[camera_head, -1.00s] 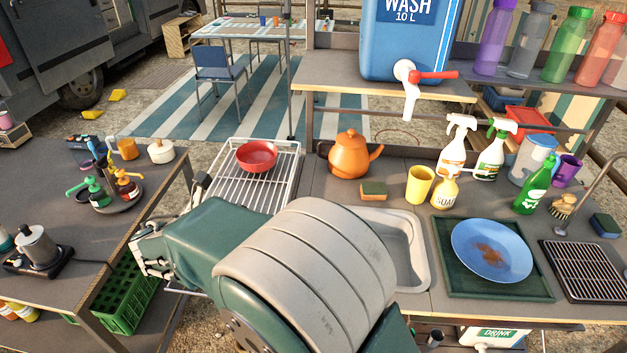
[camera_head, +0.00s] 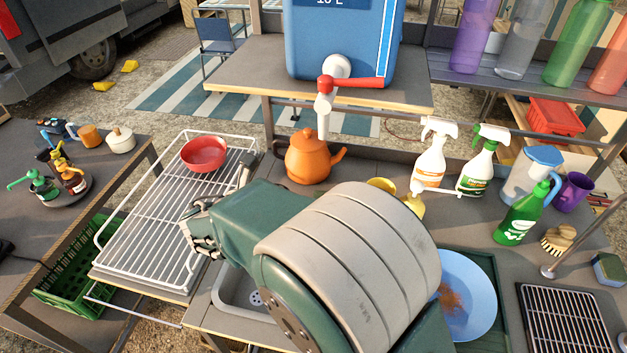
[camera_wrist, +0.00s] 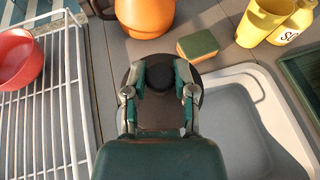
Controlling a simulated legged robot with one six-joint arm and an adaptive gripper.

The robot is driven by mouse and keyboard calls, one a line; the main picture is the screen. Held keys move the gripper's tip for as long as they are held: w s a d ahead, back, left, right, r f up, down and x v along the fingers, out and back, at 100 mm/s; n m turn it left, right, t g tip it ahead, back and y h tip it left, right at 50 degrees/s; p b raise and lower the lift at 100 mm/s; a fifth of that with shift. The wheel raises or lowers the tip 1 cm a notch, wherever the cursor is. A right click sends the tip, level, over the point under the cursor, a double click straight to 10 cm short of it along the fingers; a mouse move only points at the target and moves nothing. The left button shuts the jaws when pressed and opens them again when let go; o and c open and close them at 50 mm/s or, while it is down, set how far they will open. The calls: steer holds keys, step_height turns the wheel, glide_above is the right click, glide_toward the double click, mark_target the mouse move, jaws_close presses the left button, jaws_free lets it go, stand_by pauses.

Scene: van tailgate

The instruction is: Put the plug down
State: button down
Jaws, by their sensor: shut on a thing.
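The plug (camera_wrist: 159,75) is a wide dark brown disc with a black round knob. It shows in the wrist view between the fingers of my gripper (camera_wrist: 158,84), which is shut on the knob. The disc overlaps the view of the left rim of the grey sink (camera_wrist: 242,125) and the counter strip beside it. I cannot tell its height over the counter. In the head view my arm hides the plug and much of the sink (camera_head: 232,292).
A white wire rack (camera_head: 150,235) with a red bowl (camera_head: 204,152) stands left of the sink. An orange kettle (camera_head: 308,160) and a sponge (camera_wrist: 198,46) are behind. Spray bottles (camera_head: 430,160) and a blue plate (camera_head: 470,290) are to the right. A tap (camera_head: 325,95) overhangs the back.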

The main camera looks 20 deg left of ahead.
steer(key=w+a+f, duration=0.1)
steer(key=w+f, duration=0.1)
steer(key=w, duration=0.1)
steer(key=w+a+f, duration=0.1)
steer(key=w+f, duration=0.2)
steer(key=w, duration=0.1)
steer(key=w+a+f, duration=0.1)
steer(key=w+f, duration=0.2)
steer(key=shift+w+a+f, duration=0.1)
steer(key=shift+w+a, duration=0.1)
steer(key=shift+w, duration=0.15)
steer(key=shift+w+a+f, duration=0.15)
steer(key=shift+a+f, duration=0.1)
steer(key=f, duration=0.3)
steer(key=shift+w+a+f, duration=0.1)
steer(key=shift+w+a, duration=0.1)
steer(key=shift+a, duration=0.05)
steer(key=shift+d+f, duration=0.1)
steer(key=shift+f, duration=0.1)
steer(key=shift+d+r, duration=0.1)
steer(key=shift+d, duration=0.05)
steer(key=c, duration=0.7)
jaws_free()
steer(key=shift+o, duration=1.3)
